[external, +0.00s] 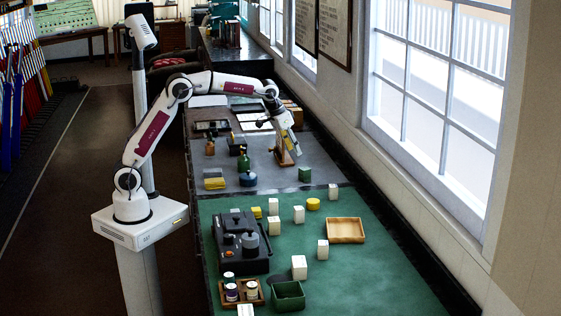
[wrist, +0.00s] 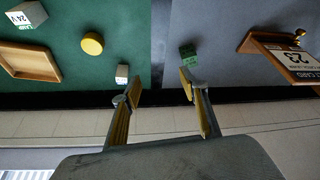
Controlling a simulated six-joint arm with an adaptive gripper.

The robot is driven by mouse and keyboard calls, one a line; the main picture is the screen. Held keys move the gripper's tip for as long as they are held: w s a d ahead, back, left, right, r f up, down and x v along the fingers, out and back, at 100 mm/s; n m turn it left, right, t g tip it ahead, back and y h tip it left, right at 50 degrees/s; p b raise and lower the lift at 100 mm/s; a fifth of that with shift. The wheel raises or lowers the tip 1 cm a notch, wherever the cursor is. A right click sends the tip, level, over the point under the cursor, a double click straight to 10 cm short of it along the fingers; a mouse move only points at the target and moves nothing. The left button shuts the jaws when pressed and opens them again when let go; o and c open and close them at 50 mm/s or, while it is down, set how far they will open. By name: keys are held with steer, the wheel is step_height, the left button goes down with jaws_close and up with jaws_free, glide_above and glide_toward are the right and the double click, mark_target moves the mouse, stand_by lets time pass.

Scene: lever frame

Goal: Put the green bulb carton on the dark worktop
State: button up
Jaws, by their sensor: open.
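The green carton (external: 305,174) sits on the dark grey worktop (external: 330,172), just beyond the green mat's edge. In the wrist view the small green carton (wrist: 188,52) lies on the grey surface, just beyond the tip of the right-hand finger. My gripper (wrist: 159,85) is open, with nothing between its fingers. In the external view my gripper (external: 297,151) hangs above the grey worktop, a little behind the carton and apart from it.
A wooden stand with a "23" card (wrist: 299,60) stands on the worktop near my gripper. A white box (external: 333,191), yellow puck (external: 313,204) and wooden tray (external: 345,242) are on the green mat (external: 385,275). The window wall borders the right side.

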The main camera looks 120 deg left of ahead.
steer(key=s+d+r+m+t+h, duration=0.1)
steer(key=d+r+m, duration=0.25)
steer(key=d, duration=1.15)
steer(key=s+d+r+m+t, duration=0.15)
steer(key=d+r, duration=0.35)
steer(key=d, duration=1)
steer(key=s+d+f+m+h, duration=0.1)
steer(key=s+d+f+m, duration=0.2)
steer(key=s+d, duration=0.6)
steer(key=s+d+f+m+h, duration=0.2)
steer(key=s+d+f+m, duration=0.2)
steer(key=s+d, duration=0.4)
steer(key=d, duration=0.4)
steer(key=shift+s+d+t, duration=0.15)
steer(key=shift+s+t, duration=0.2)
